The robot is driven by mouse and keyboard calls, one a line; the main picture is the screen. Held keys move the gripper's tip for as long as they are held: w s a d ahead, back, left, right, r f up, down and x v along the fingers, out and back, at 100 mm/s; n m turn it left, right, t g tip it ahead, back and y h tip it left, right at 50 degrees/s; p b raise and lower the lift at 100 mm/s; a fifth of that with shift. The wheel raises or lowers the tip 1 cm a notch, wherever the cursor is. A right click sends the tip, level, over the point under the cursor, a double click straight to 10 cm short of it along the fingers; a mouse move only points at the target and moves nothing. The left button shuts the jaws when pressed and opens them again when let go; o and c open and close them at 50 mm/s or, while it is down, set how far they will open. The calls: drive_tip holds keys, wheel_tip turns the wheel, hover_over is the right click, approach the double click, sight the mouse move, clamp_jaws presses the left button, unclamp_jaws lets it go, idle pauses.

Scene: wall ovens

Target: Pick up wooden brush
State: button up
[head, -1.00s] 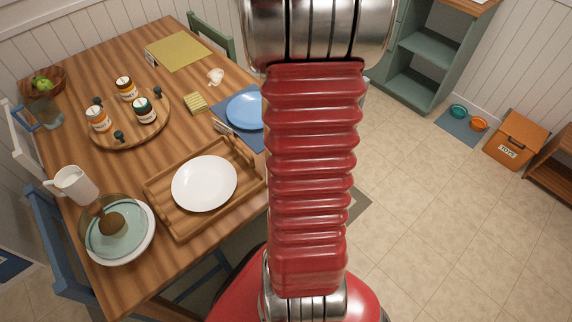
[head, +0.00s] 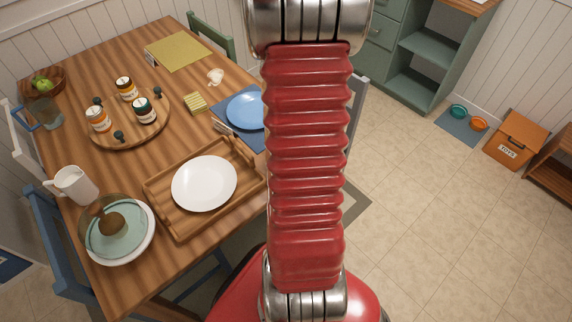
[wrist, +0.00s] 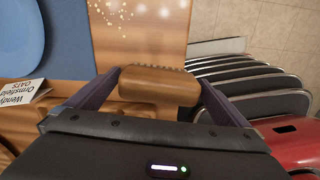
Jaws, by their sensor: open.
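The wooden brush (wrist: 158,86) shows in the wrist view as a brown block with a row of short bristles along its far edge. It lies between the two fingers of my gripper (wrist: 160,92), near the edge of the wooden table. The fingers are apart, one on each side of the brush, with their tips close to its ends. Whether either finger touches it I cannot tell. In the head view my arm hides the brush and gripper.
On the table (head: 75,165) are a blue plate (head: 247,111), a wooden tray (head: 160,200) with a white plate (head: 204,183), a white pitcher (head: 72,186) and a round board with jars. A name card (wrist: 24,92) stands left of my gripper. Open floor lies right.

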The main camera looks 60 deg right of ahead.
idle(0.4)
drive_tip(key=c, duration=1)
drive_tip(key=shift+r, duration=0.1)
wheel_tip(320, 180, up, 10)
drive_tip(key=shift+f, duration=0.1)
idle(0.6)
drive_tip(key=o, duration=0.5)
drive_tip(key=c, duration=0.3)
drive_tip(key=shift+w, duration=0.1)
